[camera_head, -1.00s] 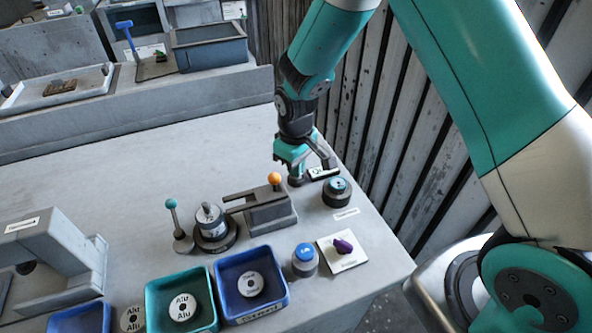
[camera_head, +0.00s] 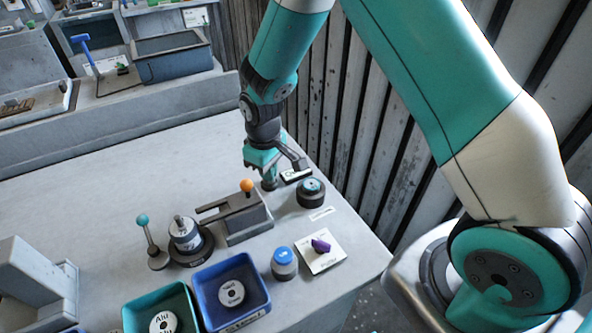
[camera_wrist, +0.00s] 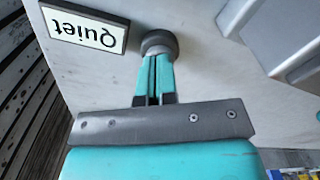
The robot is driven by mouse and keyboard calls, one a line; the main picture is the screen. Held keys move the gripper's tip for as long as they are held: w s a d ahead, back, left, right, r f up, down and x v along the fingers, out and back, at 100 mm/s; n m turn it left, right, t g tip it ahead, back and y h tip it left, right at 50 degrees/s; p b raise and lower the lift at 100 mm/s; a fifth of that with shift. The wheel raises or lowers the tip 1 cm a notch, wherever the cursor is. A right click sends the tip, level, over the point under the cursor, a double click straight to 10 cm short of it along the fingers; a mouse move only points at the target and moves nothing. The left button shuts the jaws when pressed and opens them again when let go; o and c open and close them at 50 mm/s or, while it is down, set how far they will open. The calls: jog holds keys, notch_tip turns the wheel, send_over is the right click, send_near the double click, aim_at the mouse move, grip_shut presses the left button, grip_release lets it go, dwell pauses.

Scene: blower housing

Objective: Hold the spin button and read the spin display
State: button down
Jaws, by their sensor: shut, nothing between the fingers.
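My gripper (camera_head: 267,179) is shut and points down at the back right of the bench. Its closed teal fingers (camera_wrist: 155,68) meet a small round grey button (camera_wrist: 158,42) in the wrist view. The fingertips appear to touch the button, but I cannot tell whether it is pressed down. Beside it lies a dark-framed white display (camera_wrist: 85,27) reading "Quiet", upside down in that view. In the head view the display (camera_head: 296,175) is just right of my gripper, too small to read.
A clamp with an orange ball (camera_head: 247,185) stands left of my gripper. A round dark knob (camera_head: 311,195) stands to the right. Nearer are a blue-topped button (camera_head: 284,264), a purple knob (camera_head: 320,246) and a blue tray (camera_head: 262,290). The bench's left middle is clear.

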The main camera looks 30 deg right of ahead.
jog(key=shift+r+p, duration=2.7)
jog(key=shift+r, duration=0.8)
jog(key=s+a+r+y, duration=0.35)
jog(key=s+r, duration=0.75)
jog(key=r, duration=0.4)
jog(key=s+a+r+n, duration=0.1)
jog(key=s+r, duration=0.5)
jog(key=s, duration=0.7)
jog(key=shift+s+r+y+b, duration=0.2)
jog(key=shift+s+y+b, duration=0.15)
jog(key=shift+s+b, duration=0.1)
